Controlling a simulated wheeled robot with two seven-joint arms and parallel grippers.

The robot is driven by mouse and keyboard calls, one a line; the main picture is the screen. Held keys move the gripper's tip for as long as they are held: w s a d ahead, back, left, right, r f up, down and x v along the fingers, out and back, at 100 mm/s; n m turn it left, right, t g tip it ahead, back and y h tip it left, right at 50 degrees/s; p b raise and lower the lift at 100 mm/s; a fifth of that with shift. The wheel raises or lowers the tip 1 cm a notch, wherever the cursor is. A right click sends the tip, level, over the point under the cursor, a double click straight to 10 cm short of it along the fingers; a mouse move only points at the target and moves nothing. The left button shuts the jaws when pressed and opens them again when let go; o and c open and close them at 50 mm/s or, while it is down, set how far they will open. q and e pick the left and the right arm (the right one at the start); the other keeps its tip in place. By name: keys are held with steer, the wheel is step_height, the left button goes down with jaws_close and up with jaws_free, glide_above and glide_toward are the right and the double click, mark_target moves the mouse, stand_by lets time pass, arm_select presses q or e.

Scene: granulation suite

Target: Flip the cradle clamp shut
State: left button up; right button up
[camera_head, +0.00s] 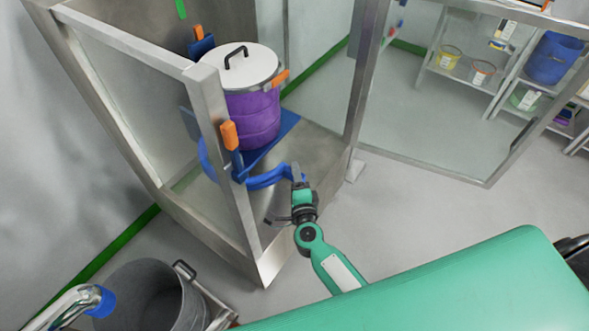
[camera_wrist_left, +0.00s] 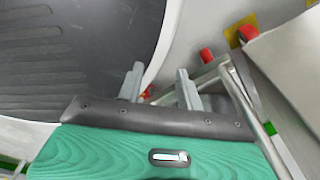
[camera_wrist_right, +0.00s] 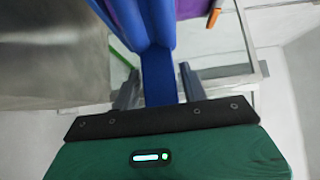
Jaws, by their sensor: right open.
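The cradle clamp (camera_head: 262,182) is a blue curved arm low at the front of the blue cradle (camera_head: 270,140); it stands out away from the drum. The purple drum (camera_head: 252,118) with a white lid stands upright in the cradle. My right gripper (camera_head: 297,172) is open at the clamp's free end. In the right wrist view, a blue bar of the clamp (camera_wrist_right: 158,80) runs between the two parted fingers; I cannot tell whether they touch it. My left gripper (camera_wrist_left: 160,85) shows only in its wrist view, open, with nothing between its fingers.
A steel-framed glass booth surrounds the drum; its front post (camera_head: 228,170) stands close left of the clamp. A blue latch with an orange handle (camera_head: 229,135) is by that post. A grey bin (camera_head: 150,298) is at lower left. Open floor (camera_head: 430,215) lies to the right.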

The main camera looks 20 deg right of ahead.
steer(key=shift+w+d, duration=0.15)
steer(key=shift+w, duration=0.95)
jaws_close()
